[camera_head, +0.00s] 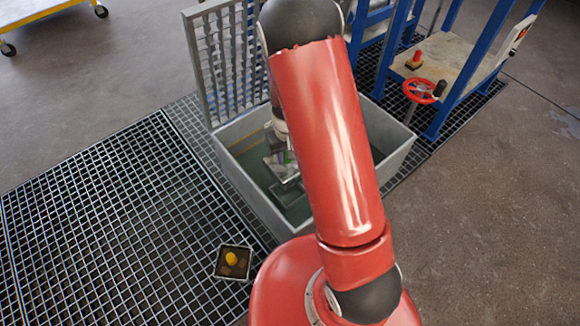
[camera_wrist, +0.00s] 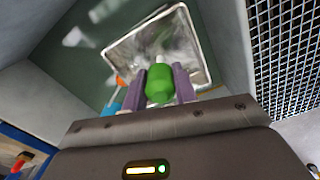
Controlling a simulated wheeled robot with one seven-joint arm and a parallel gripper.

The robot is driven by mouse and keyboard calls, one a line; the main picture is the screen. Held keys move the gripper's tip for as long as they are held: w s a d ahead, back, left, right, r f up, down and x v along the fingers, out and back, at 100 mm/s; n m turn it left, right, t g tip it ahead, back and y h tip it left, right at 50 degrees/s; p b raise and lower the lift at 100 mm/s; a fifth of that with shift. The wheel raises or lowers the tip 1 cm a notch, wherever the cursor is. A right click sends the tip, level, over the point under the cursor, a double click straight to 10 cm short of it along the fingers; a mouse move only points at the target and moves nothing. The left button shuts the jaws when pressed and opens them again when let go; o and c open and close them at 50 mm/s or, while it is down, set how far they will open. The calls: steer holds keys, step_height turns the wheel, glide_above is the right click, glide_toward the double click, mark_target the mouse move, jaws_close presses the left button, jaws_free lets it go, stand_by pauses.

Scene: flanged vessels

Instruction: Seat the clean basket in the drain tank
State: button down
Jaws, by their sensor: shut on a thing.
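The clean basket is a shallow square metal basket with a pale rim (camera_wrist: 122,52) and a green knob (camera_wrist: 159,84). My gripper (camera_wrist: 165,80) is shut on the green knob, its two grey-purple fingers on either side. The drain tank (camera_head: 235,165) is a grey, open box with a greenish inside. In the head view the basket (camera_head: 280,165) hangs inside the tank, below the rim and slightly tilted. A square frame shows below it on the tank floor. My arm hides the right part of the tank, and I cannot tell whether the basket touches anything.
A dark square basket with a yellow knob (camera_head: 231,259) lies on the floor grating (camera_head: 110,215) at left. An upright grid panel (camera_head: 215,60) stands at the tank's back. A blue-framed bench (camera_head: 450,65) and red handwheel (camera_head: 420,90) stand behind right. Open floor lies at right.

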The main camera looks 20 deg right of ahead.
mark_target(288, 167)
steer(key=shift+n, duration=0.3)
steer(key=f, duration=0.1)
steer(key=f+b, duration=0.1)
steer(key=f, duration=0.3)
steer(key=shift+w+d+f+b, duration=0.15)
steer(key=shift+w+d+b, duration=0.1)
steer(key=shift+b, duration=0.1)
steer(key=shift+f+b, duration=2)
steer(key=shift+f, duration=0.4)
steer(key=shift+f+b, duration=0.35)
steer(key=shift+f+b, duration=0.45)
steer(key=shift+f, duration=1.35)
steer(key=c, duration=1)
jaws_free()
steer(key=shift+f, duration=0.1)
steer(key=shift+c, duration=0.2)
steer(key=shift+r+p, duration=0.95)
steer(key=shift+r, duration=2.95)
